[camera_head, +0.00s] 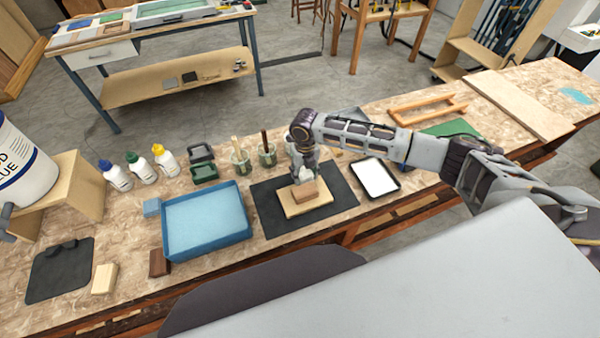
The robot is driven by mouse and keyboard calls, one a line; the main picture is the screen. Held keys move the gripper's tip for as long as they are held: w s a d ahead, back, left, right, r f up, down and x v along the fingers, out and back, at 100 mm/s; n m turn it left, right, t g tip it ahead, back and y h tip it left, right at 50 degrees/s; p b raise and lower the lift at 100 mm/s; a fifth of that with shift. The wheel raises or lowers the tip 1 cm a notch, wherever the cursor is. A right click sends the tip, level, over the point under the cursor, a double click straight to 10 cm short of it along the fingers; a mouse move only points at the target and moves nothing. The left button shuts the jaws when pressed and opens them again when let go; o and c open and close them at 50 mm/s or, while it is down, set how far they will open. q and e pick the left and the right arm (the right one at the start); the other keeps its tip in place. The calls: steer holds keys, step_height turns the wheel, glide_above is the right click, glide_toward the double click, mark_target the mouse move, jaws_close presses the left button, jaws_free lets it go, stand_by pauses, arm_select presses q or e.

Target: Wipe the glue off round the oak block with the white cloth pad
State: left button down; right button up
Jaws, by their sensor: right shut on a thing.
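The oak block (310,193) is a small brown block on a pale wooden board (294,210), which lies on a black mat (343,193). My right gripper (302,174) points down just behind and above the block. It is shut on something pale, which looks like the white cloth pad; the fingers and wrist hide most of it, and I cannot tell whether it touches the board. No glue can be made out round the block at this size. My left gripper is not in view.
A blue tray (166,235) stands left of the mat, and a black tray with a white surface (378,178) stands right. Behind are brush jars (241,162) and several bottles (141,167). A bucket (22,165) and wooden stand (82,185) are at the left.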

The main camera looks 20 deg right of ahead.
steer(key=shift+s+a+p, duration=0.15)
steer(key=shift+a+p, duration=0.3)
steer(key=shift+a, duration=2.05)
steer(key=shift+f, duration=0.3)
steer(key=shift+d, duration=0.2)
steer(key=shift+d+r+p, duration=0.1)
steer(key=shift+d+p, duration=0.25)
steer(key=shift+d, duration=0.25)
steer(key=shift+d, duration=0.55)
steer(key=shift+d+p, duration=0.3)
